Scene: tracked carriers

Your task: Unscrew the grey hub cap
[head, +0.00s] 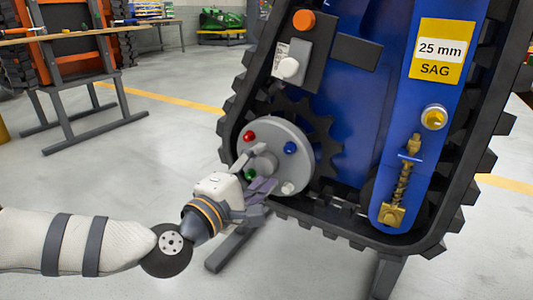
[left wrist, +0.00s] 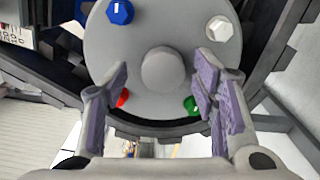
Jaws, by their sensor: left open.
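The grey hub cap (head: 266,164) is a round knob at the centre of the grey wheel disc (head: 300,172) on the blue tracked carrier. In the left wrist view the hub cap (left wrist: 162,70) shows whole, facing me. My left gripper (head: 258,172) is open in front of the disc and partly covers the cap in the head view. In the left wrist view its two fingers (left wrist: 163,84) stand apart, one to each side of the cap's lower part, with nothing held. My right gripper is not in view.
Red (head: 249,136), blue (head: 290,148), green (head: 250,175) and white (head: 288,187) knobs surround the cap, close to my fingers. The black track (head: 330,229) borders the disc below. A dark stand foot (head: 235,243) is under my gripper.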

